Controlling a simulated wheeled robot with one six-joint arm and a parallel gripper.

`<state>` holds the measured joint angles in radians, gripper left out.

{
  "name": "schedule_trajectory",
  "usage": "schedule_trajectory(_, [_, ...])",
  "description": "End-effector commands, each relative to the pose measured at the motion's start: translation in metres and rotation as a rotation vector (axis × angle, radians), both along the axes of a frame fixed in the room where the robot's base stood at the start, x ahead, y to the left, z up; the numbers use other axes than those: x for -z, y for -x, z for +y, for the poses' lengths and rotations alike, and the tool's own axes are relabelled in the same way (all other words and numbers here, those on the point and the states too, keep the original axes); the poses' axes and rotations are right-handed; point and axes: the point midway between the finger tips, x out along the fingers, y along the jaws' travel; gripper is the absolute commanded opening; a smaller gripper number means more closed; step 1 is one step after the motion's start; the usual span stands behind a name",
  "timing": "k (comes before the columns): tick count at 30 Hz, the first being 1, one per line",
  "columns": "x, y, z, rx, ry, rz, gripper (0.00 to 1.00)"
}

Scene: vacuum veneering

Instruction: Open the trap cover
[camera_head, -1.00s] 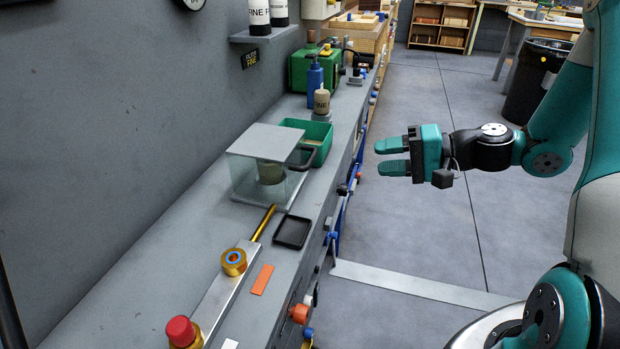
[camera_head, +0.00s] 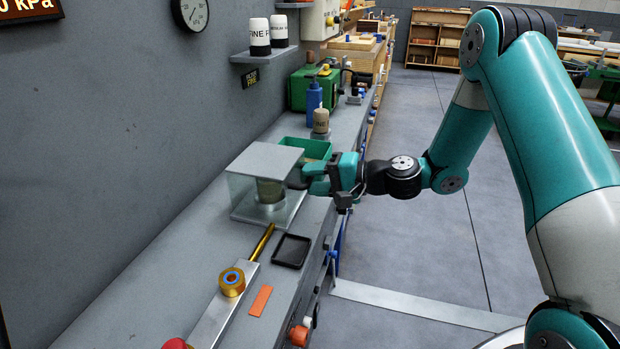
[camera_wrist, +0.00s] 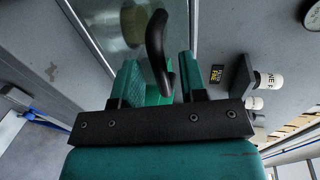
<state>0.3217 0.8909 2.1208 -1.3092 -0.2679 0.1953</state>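The trap cover (camera_head: 262,160) is a clear box with a flat grey top, standing on the bench over a tan cylindrical jar (camera_head: 268,190). It sits closed on its base. Its dark curved handle (camera_wrist: 156,45) projects between my fingers in the wrist view. My gripper (camera_head: 308,178) is at the right side of the cover, its fingers pointing left at the handle. In the wrist view my gripper (camera_wrist: 158,66) is open, one finger on each side of the handle, with gaps visible. In the head view the fingers mostly hide the handle.
A green bin (camera_head: 312,148) stands just behind the cover. A black tray (camera_head: 291,251), a brass rod (camera_head: 262,242) and an orange strip (camera_head: 261,300) lie in front. A blue bottle (camera_head: 314,98) stands farther back. The floor right of the bench is clear.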

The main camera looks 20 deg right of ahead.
Motion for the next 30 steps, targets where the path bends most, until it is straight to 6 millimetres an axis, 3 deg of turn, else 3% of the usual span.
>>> schedule_trajectory(13, [0.003, -0.007, 0.01, 0.0, 0.0, 0.0, 0.39])
schedule_trajectory(18, [0.003, -0.007, 0.01, 0.0, 0.0, 0.0, 0.02])
schedule_trajectory(30, [-0.005, -0.008, 0.02, -0.014, 0.017, 0.01, 0.0])
